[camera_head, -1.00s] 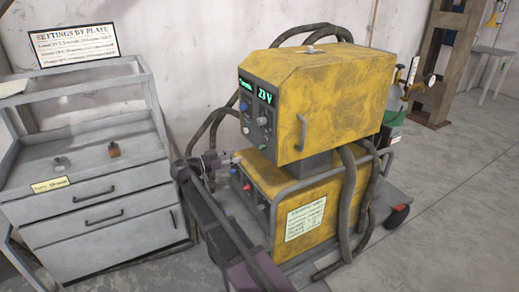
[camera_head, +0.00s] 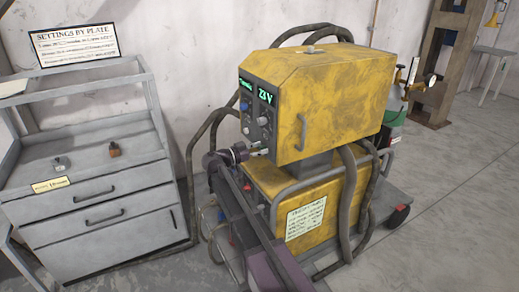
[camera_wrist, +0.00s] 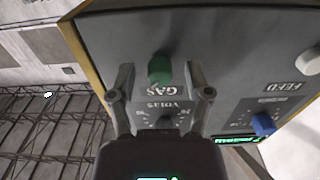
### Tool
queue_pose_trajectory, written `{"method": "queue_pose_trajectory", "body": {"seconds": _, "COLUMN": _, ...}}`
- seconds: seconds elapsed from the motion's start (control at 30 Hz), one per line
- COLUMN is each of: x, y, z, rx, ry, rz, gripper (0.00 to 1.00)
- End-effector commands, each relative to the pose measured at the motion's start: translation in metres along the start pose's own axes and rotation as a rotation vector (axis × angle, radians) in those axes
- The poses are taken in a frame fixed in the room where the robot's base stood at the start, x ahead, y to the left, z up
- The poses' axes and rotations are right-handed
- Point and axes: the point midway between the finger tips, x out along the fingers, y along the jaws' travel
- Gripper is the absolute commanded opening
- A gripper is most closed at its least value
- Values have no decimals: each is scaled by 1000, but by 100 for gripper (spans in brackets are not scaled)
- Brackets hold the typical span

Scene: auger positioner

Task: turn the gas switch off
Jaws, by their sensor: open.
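The yellow welding unit (camera_head: 335,95) stands on a lower yellow machine, with a dark control panel (camera_wrist: 235,65) on its front. In the wrist view the panel appears upside down. The green gas switch (camera_wrist: 160,68) sits above the inverted GAS label. My gripper (camera_wrist: 158,72) is open, one finger on each side of the switch in the picture. I cannot tell whether the fingers touch it or stop short. In the head view my gripper (camera_head: 261,149) is at the lower part of the panel, and the switch is hard to make out.
A volts knob (camera_wrist: 165,120) lies close by, partly between my fingers in the picture. A blue knob (camera_wrist: 263,124) and a white feed knob (camera_wrist: 311,62) are farther right. A grey drawer cabinet (camera_head: 105,220) stands left. Thick hoses (camera_head: 348,200) hang beside the machine.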

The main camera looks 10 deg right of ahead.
Motion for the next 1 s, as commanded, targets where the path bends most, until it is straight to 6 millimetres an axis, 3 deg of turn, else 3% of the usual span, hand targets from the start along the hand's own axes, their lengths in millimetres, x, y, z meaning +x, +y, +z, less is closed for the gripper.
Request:
{"method": "queue_pose_trajectory", "body": {"seconds": 0.17, "x": 0, "y": 0, "z": 0, "rx": 0, "ry": 0, "rz": 0, "gripper": 64}}
{"method": "queue_pose_trajectory", "body": {"seconds": 0.27, "x": 0, "y": 0, "z": 0, "rx": 0, "ry": 0, "rz": 1, "gripper": 41}}
{"method": "queue_pose_trajectory", "body": {"seconds": 0.4, "x": 0, "y": 0, "z": 0, "rx": 0, "ry": 0, "rz": 1, "gripper": 0}}
{"method": "queue_pose_trajectory", "body": {"seconds": 1.0, "x": 1, "y": 0, "z": 0, "rx": -87, "ry": 0, "rz": 1, "gripper": 0}}
